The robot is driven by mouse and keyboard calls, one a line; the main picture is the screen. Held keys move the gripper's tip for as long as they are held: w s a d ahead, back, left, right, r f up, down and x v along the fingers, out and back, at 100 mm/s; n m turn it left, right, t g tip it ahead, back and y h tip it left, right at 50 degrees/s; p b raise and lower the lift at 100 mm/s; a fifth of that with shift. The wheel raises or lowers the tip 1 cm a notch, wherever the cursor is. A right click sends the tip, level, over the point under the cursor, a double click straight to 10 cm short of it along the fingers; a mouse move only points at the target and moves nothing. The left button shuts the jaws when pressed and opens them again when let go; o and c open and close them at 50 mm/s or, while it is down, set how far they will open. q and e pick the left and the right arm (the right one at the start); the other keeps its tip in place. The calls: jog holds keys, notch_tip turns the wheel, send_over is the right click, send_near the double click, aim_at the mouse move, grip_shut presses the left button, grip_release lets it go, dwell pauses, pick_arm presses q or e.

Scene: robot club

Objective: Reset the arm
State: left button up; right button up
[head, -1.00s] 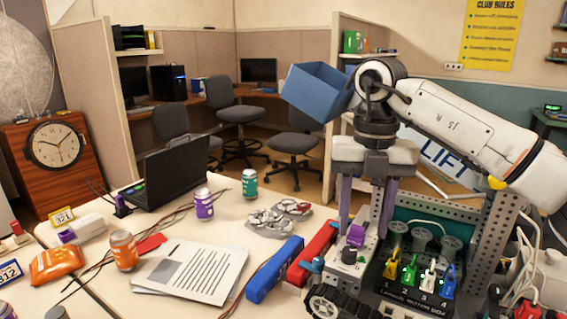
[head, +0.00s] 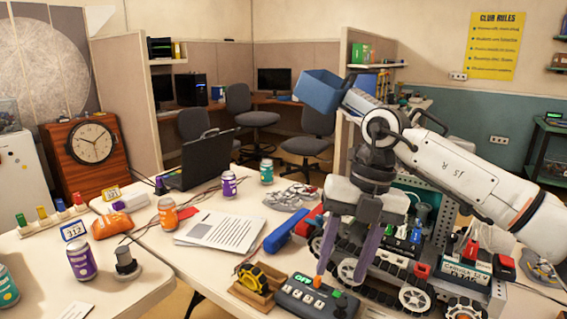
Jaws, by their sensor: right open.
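My right arm (head: 450,170) comes in from the right. My right gripper (head: 346,268) points down with its two purple fingers apart and nothing visible between them. It is in front of a tracked rover (head: 415,298) and above the back of a dark control box (head: 318,298). I cannot tell whether a fingertip touches the box. The gripper and wrist hide part of the rover. My left gripper is not in view.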

jog(key=s+a+f+m+y, duration=0.1)
jog(key=s+a+y, duration=0.2)
jog(key=a+y, duration=0.35)
jog(key=s+a+m+g+y, duration=0.1)
jog(key=s+a+y, duration=0.35)
jog(key=a, duration=0.35)
jog(key=s+a+f+m+y, duration=0.1)
jog(key=s+a+y, duration=0.2)
jog(key=a+y, duration=0.35)
jog(key=w+d+f+m+t, duration=0.3)
jog(key=w+d+m+t, duration=0.25)
jog(key=m+t, duration=0.75)
jog(key=d+f+m+t+h, duration=0.5)
jog(key=d+f+m+h, duration=0.6)
jog(key=f, duration=0.4)
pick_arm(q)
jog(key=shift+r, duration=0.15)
pick_arm(e)
jog(key=s+d+f+m+g+h, duration=0.3)
jog(key=s+d+f, duration=0.2)
jog(key=s+f, duration=0.5)
jog(key=s+d+f+m+g+h, duration=0.3)
jog(key=s+d+f, duration=0.3)
jog(key=s+f, duration=0.3)
jog(key=shift+s+f+g, duration=0.35)
jog(key=shift+s+g, duration=0.45)
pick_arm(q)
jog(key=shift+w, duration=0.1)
pick_arm(e)
jog(key=shift+h, duration=0.25)
